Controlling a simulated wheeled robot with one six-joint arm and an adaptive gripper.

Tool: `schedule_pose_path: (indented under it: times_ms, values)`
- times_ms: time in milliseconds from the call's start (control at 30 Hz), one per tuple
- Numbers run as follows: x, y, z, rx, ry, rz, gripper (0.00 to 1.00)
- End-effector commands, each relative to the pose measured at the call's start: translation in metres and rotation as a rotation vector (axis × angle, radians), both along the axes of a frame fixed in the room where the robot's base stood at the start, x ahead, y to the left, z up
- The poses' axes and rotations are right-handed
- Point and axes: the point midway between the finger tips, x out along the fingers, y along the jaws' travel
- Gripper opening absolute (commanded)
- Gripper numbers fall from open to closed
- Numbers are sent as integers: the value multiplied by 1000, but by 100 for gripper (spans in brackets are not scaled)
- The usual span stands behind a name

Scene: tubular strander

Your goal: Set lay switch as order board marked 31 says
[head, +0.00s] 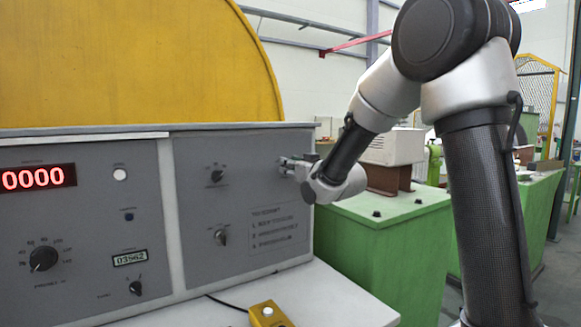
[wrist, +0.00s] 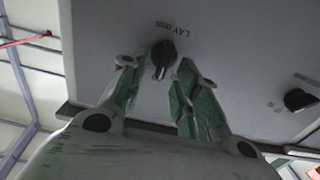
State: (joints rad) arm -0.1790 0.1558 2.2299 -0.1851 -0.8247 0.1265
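The lay switch (wrist: 163,55) is a black knob on the grey panel, beside upside-down "LAY mm" lettering in the wrist view. My gripper (wrist: 157,82) is open, with its green-padded fingers on either side of the knob's line. The knob sits at or just beyond the fingertips; I cannot tell whether they touch it. Its pointer setting is not readable. In the head view my gripper (head: 288,165) is at the right part of the panel and hides the lay switch. No order board marked 31 is visible in either view.
A second black knob (wrist: 299,100) is to the right in the wrist view. The head view shows an upper knob (head: 216,176), a lower knob (head: 221,237), a red display (head: 38,178) and a yellow pendant (head: 268,314). A green cabinet (head: 385,240) stands right of the panel.

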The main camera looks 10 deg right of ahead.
Motion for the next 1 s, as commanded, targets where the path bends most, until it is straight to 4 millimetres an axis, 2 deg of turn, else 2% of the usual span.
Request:
schedule_pose_path:
  times_ms: [333,500,1000]
  values:
    - [6,2,0,0,1,0,31]
    - [6,2,0,0,1,0,0]
    - [6,1,0,62,22,0,0]
